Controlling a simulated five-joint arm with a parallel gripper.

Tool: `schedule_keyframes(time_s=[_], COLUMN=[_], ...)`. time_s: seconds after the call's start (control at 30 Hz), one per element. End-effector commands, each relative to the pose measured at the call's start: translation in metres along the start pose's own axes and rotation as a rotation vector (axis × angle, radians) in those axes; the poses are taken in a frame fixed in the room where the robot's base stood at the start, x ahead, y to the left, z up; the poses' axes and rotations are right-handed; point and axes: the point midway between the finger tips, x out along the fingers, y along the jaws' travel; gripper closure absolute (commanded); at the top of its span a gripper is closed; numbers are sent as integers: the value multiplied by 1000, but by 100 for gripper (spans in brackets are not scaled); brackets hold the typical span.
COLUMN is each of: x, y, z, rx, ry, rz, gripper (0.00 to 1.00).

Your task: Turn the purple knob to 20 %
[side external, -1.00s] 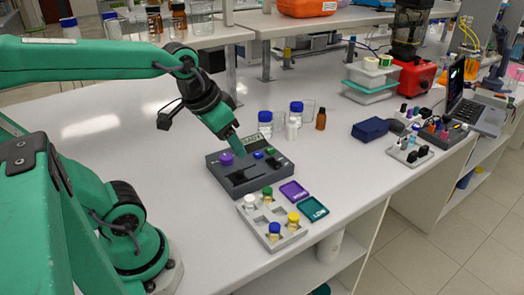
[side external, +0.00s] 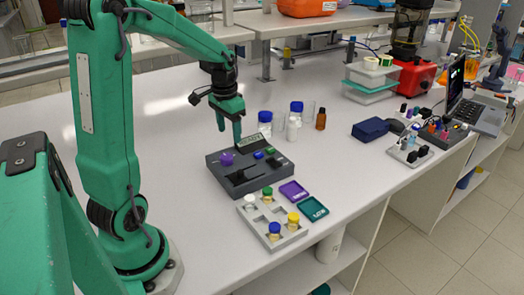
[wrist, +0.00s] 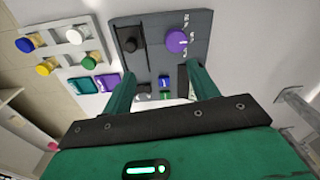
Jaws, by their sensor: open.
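The purple knob (side external: 227,158) sits on the left part of the dark grey rig (side external: 250,188). In the wrist view the purple knob (wrist: 176,42) is round, with a light mark on its face. My gripper (side external: 229,128) is open and empty, pointing down above the back of the rig. In the wrist view its two fingers (wrist: 163,90) stand apart, with the knob beyond the tips and toward the right one. The fingers appear clear of the knob. The rig's display (side external: 250,142) is partly covered by a finger, and I cannot read a value.
A grey tray (side external: 259,231) with several capped vials stands in front of the rig. Purple (side external: 294,191) and teal (side external: 313,209) labelled trays lie beside it. Bottles (side external: 265,121) and an amber bottle (side external: 321,119) stand behind. The table to the right is partly clear.

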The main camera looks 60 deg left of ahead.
Motion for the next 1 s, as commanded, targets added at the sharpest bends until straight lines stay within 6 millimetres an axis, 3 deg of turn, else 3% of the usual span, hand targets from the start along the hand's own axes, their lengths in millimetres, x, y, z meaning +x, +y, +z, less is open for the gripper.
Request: schedule_keyframes(time_s=[0.1, 0.3, 0.67, 1.0], x=[17, 31, 37, 69], y=[-20, -36, -37, -35], z=[-2, -3, -3, -1], rx=[-14, -21, -21, -20], ry=[-34, -59, -63, -64], rz=[13, 25, 26, 27], gripper=[41, 41, 41, 41])
